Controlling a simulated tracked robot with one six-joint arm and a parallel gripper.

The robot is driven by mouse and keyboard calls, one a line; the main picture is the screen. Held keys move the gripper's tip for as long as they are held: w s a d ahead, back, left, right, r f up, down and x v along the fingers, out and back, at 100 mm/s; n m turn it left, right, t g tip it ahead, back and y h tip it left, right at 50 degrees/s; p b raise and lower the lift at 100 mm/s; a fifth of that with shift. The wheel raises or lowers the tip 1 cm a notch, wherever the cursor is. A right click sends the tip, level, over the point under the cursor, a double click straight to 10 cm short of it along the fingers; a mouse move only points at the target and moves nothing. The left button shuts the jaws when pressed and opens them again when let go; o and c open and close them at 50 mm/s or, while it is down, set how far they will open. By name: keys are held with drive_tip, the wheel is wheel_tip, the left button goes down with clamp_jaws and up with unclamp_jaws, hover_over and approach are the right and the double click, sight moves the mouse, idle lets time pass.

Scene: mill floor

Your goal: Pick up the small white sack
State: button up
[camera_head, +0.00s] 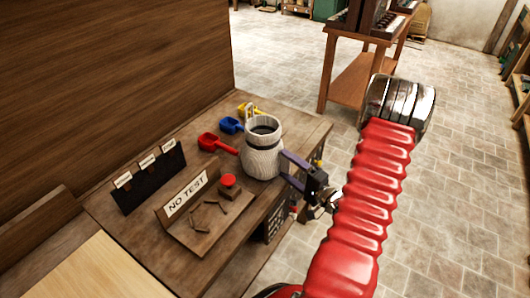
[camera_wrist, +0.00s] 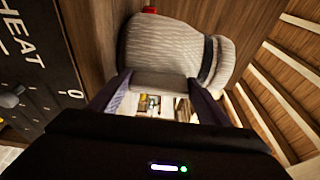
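The small white sack (camera_head: 262,158) stands upright on the wooden bench, with a dark band round its neck and an open, dark mouth. My gripper (camera_head: 284,166) is at its right side, with two purple-grey fingers spread apart and pointing at the sack. In the wrist view the sack (camera_wrist: 160,48) lies across the picture just beyond the fingertips (camera_wrist: 160,84) and looks wider than the gap. The fingertips are at or very near its side; I cannot tell whether they touch it.
On the bench (camera_head: 135,225) are a red scoop (camera_head: 216,143), a blue scoop (camera_head: 231,125), a yellow scoop (camera_head: 248,110), a red button (camera_head: 228,181) and a "NO TEST" sign (camera_head: 187,193). A wooden wall (camera_head: 110,80) stands behind. Tiled floor (camera_head: 450,190) lies right.

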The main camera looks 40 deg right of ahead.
drive_tip(key=shift+f, duration=0.1)
drive_tip(key=c, duration=0.8)
approach(278, 136)
drive_tip(key=shift+w+a, duration=0.15)
drive_tip(key=shift+w, duration=2.25)
